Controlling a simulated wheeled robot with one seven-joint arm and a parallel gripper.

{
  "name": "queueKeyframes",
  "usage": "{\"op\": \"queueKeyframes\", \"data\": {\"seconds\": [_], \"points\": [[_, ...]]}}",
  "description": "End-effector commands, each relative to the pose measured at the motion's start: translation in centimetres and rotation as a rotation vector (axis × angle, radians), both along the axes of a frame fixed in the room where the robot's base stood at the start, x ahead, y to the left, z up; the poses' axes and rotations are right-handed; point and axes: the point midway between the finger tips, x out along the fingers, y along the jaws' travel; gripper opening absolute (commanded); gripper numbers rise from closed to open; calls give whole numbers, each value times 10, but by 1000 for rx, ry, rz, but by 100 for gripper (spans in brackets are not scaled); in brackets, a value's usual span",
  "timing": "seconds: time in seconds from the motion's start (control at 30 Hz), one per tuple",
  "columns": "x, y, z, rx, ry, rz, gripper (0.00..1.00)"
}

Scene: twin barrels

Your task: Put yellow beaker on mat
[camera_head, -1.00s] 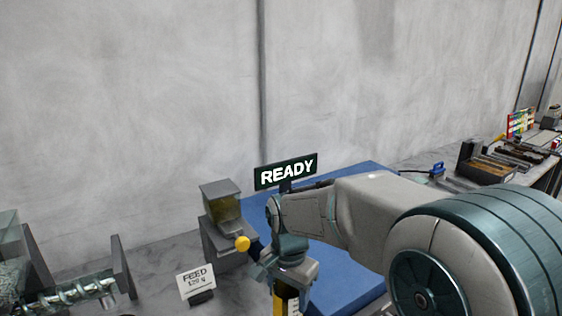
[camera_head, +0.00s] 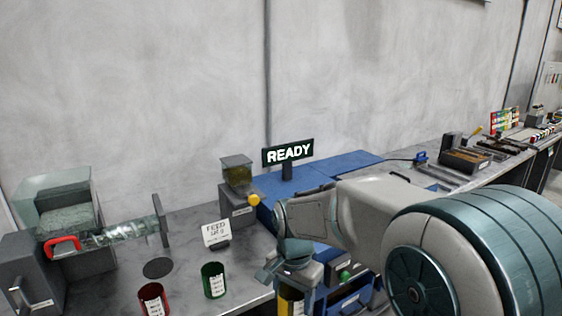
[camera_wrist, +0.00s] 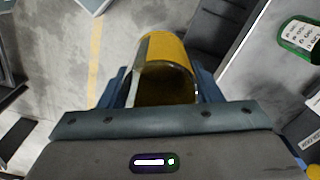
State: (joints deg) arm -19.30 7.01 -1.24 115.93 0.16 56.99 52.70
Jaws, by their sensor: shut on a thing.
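My gripper (camera_wrist: 163,90) is shut on the yellow beaker (camera_wrist: 168,48), with a finger on each side of it in the wrist view. The beaker's inside looks dark amber; I cannot tell whether it holds anything. In the head view the yellow beaker (camera_head: 289,303) shows below my gripper (camera_head: 293,287), at the bottom edge, partly cut off. It is in front of the bench, with floor beneath it in the wrist view. A flat dark round mat (camera_head: 158,267) lies bare on the bench top at the left, below the auger's outlet end.
A red beaker (camera_head: 152,300) and a green beaker (camera_head: 213,281) stand near the bench's front edge, close to the mat. Behind are the auger feeder (camera_head: 68,205), a FEED card (camera_head: 216,233), a dispenser with yellow knob (camera_head: 238,190) and a READY sign (camera_head: 288,152).

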Motion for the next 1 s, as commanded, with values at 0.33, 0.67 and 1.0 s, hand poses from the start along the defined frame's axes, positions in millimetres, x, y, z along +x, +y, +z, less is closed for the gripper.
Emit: {"op": "queueKeyframes", "data": {"seconds": [0.33,0.67,1.0], "points": [[27,-28,-53,-4,5,151,34],[52,-85,-144,-4,11,411,34],[56,-124,-200,-4,2,597,34]]}}
